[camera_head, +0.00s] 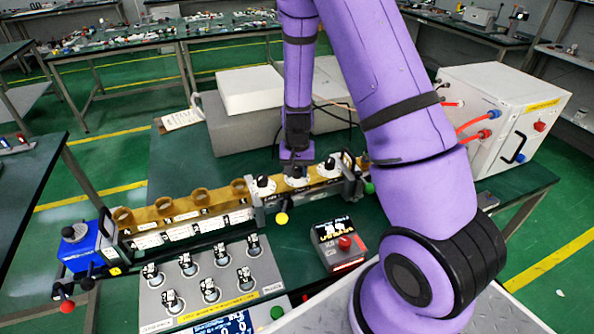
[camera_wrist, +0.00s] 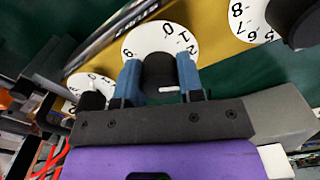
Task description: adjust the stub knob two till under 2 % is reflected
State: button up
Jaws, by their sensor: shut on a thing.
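Three stub knobs with white numbered dials stand on the brass waveguide (camera_head: 165,210): a left one (camera_head: 262,184), a middle one under my gripper, and a right one (camera_head: 329,168). My gripper (camera_head: 296,168) points down over the middle one. In the wrist view, the blue fingers (camera_wrist: 160,80) are shut on the black middle stub knob (camera_wrist: 157,70). Its white dial (camera_wrist: 146,39) shows 0, 1 and 2 behind it, and a white mark shows on the knob. A blue display (camera_head: 222,325) is cut off at the bottom edge; its reflected figure is not readable.
Neighbouring dials (camera_wrist: 250,18) sit close on both sides of my fingers. A grey panel with several knobs (camera_head: 212,278) and a box with a red button (camera_head: 341,243) stand in front. A white cabinet (camera_head: 500,110) with red hoses is at right.

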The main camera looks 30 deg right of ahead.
jog(key=o, duration=0.9)
jog(key=shift+r, duration=0.15)
notch_tip(320, 180, up, 11)
jog(key=shift+f, duration=0.2)
dwell(0.3)
notch_tip(320, 180, up, 10)
jog(key=n+t, duration=0.1)
jog(key=n, duration=0.1)
send_over(297, 168)
jog(key=s+a, duration=0.3)
jog(key=s+a+r+n+t+y, duration=0.1)
jog(key=s+a+r+t, duration=0.1)
jog(key=s+r, duration=0.5)
jog(key=shift+s+a+r+n+t+h, duration=0.15)
jog(key=shift+s+a+r+n+t, duration=0.35)
jog(key=shift+s+r, duration=1.7)
jog(key=shift+s+a+r+n+t+h, duration=0.2)
jog(key=shift+s+r+n, duration=0.8)
jog(key=shift+s, duration=2)
jog(key=shift+s+a+r+n+t+h, duration=0.15)
jog(key=shift+s+a+r+n+t, duration=0.2)
jog(key=shift+s+r, duration=1.95)
